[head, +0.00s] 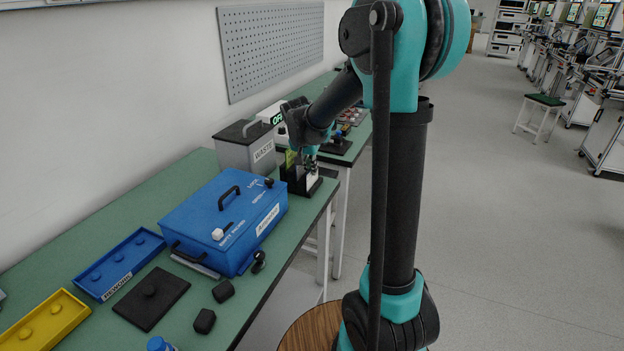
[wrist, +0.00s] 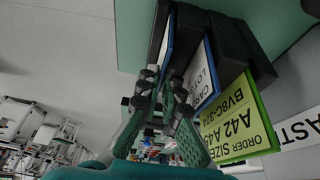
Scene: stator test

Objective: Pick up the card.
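Several cards stand in a black holder (head: 298,184) at the right edge of the green bench. In the wrist view the black holder (wrist: 240,45) is upper right, with a lime-green card (wrist: 238,125) marked "ORDER SIZE", a white card (wrist: 205,80) beginning "CA… LOT" and a blue-edged card (wrist: 166,48). The lime card's edge also shows in the head view (head: 290,158). My gripper (head: 309,163) is just above the holder.
A grey "WASTE" box (head: 240,150) stands behind the holder, and a blue case (head: 215,220) is close at its left. A blue tray (head: 118,262), a yellow tray (head: 40,322) and black blocks (head: 204,320) lie nearer. Open floor is right of the bench.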

